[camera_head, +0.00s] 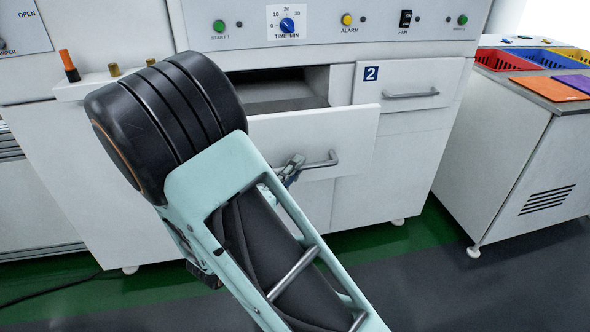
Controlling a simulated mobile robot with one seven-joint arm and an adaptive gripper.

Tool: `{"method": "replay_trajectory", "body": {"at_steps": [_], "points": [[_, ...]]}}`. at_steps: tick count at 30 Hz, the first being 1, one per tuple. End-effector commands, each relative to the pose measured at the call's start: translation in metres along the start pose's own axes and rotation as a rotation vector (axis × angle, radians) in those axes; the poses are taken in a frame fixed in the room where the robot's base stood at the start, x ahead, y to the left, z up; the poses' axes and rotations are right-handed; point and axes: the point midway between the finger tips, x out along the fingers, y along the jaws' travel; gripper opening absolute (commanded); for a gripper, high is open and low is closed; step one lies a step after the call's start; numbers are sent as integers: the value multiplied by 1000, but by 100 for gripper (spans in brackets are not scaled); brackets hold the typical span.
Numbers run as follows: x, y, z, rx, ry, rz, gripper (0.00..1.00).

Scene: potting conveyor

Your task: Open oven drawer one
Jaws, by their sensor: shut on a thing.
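Oven drawer one (352,132) is a white drawer front with a grey bar handle (325,160). It stands pulled out from the oven, left of drawer two (408,83), and the dark opening behind it shows. My gripper (294,167) is at the left end of the handle and shut on it. My arm hides the left part of the drawer front and the drawer's number. Drawer two, with a blue "2" label, is closed.
The white oven panel (345,22) above carries several buttons and a blue timer knob (287,25). At the right, a white cabinet (525,180) holds red, blue and yellow bins. Grey floor (440,290) is free in front.

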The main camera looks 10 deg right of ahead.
Motion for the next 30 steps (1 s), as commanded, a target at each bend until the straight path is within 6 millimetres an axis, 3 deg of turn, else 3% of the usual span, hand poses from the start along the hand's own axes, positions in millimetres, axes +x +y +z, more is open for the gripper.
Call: {"method": "replay_trajectory", "body": {"at_steps": [15, 16, 21, 30], "points": [[0, 0, -1, 0, 2, 0, 0], [0, 0, -1, 0, 2, 0, 10], [0, 0, 0, 0, 1, 0, 27], [-2, 0, 0, 0, 2, 0, 27]]}}
